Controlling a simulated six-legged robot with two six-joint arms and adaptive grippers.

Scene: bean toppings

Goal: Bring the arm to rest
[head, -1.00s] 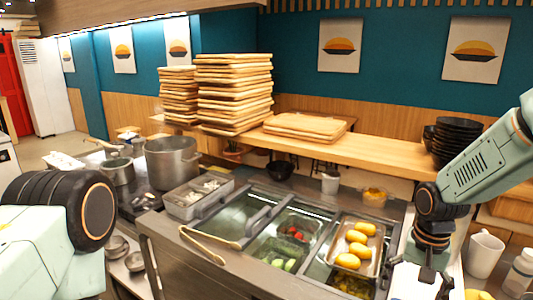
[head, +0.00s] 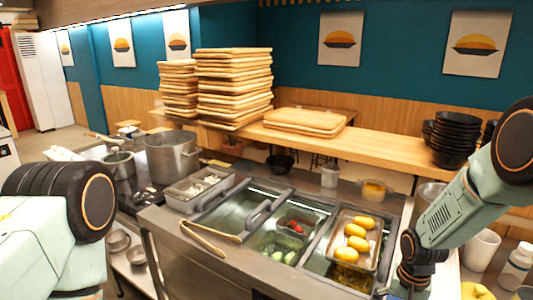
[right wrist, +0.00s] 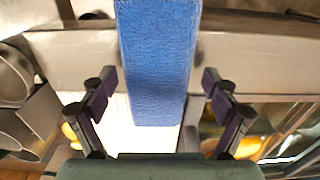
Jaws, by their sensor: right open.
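My right gripper (right wrist: 159,77) is open in the right wrist view, with its two dark fingers spread wide apart. A blue textured strip (right wrist: 158,60) shows between and beyond the fingers; I cannot tell what it is or how far off it lies. No held item can be seen in the jaws. In the head view my right arm reaches down to the bottom edge, right of the tray of yellow items (head: 376,256), and its fingers are cut off there. My left arm fills the lower left corner of the head view, with its gripper out of sight.
The counter has sunken bins (head: 240,208), tongs (head: 205,238) and a metal pot (head: 172,158). Black bowls (head: 455,140) and stacked wooden trays (head: 235,90) stand on the shelf (head: 370,153). A white mug (head: 481,249) and a jar (head: 517,266) are right of my right arm.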

